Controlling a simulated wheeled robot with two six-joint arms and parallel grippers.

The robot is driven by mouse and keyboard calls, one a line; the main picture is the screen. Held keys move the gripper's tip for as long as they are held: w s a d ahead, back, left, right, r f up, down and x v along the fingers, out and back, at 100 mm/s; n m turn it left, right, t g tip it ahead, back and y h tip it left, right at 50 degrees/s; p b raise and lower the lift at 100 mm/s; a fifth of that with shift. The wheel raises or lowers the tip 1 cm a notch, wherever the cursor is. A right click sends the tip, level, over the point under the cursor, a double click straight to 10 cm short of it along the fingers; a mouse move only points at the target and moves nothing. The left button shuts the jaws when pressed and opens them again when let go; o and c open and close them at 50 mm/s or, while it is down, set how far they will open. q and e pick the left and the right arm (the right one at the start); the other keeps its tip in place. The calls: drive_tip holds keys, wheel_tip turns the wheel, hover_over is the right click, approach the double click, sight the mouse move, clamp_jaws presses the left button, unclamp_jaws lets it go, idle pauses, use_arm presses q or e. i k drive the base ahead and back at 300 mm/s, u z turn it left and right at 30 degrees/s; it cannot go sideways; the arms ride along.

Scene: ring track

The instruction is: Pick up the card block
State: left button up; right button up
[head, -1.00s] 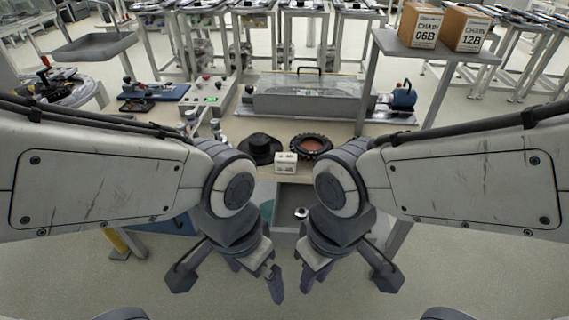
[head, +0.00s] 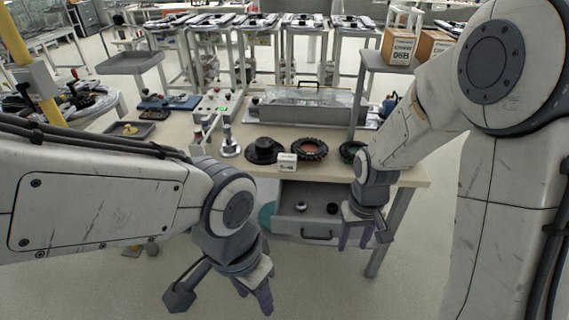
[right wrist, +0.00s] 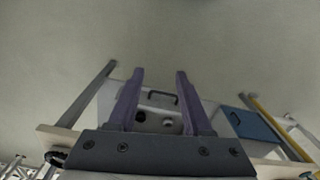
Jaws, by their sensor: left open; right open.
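The card block (head: 287,161) is a small white block with dark print, standing near the front edge of the workbench in the head view. It sits between a black hat-shaped part and a black toothed ring. My left gripper (head: 258,296) is open and empty, low in front of the bench and well short of the block. My right gripper (head: 356,238) is open and empty, to the right of the block and below the bench top, by the open drawer. Its two purple fingers stand apart in the right wrist view (right wrist: 156,76). The block cannot be made out there.
An open grey drawer (head: 318,220) with small round parts juts out under the bench top (head: 405,177). The black hat-shaped part (head: 264,150) and toothed ring (head: 309,148) flank the block. A raised shelf with cartons (head: 398,46) stands at right.

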sight(287, 162)
drive_tip(key=k, duration=0.6)
drive_tip(key=u, duration=0.9)
drive_tip(key=i, duration=1.6)
drive_tip(key=z, duration=0.65)
drive_tip(key=i, duration=0.65)
drive_tip(key=z, duration=0.5)
